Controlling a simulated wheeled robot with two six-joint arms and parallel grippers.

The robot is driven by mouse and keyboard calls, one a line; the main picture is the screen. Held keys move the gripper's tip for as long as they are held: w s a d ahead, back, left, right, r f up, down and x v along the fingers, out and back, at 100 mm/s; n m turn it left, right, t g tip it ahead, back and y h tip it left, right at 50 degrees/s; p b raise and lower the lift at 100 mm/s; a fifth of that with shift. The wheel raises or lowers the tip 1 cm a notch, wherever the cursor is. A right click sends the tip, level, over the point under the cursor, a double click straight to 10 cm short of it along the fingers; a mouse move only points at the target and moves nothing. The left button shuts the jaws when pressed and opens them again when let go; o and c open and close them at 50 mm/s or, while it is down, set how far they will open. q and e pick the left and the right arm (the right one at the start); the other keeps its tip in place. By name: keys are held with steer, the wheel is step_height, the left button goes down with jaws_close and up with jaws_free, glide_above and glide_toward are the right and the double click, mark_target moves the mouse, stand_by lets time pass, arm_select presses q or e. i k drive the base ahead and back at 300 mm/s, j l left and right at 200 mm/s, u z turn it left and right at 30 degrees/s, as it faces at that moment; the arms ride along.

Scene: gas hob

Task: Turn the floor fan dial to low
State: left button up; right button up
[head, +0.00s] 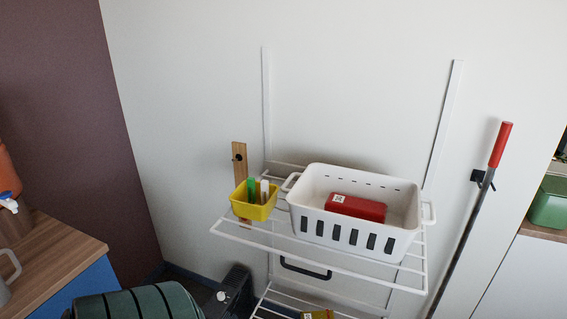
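No floor fan can be made out for certain. A dark ribbed object (238,283) stands low by the wall at the bottom, partly cut off by the frame edge. A small white knob-like piece (221,296) shows at its left side; I cannot tell if it is a dial, and no setting marks are readable. Neither of my grippers is in view.
A white wire shelf (270,238) holds a white basket (340,232) with a red box (356,207), and a yellow bin (252,208). A red-handled pole (500,145) leans right. A green striped object (135,303) and wooden counter (60,255) are left.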

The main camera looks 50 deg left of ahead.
mark_target(221, 296)
steer(key=u, duration=2.25)
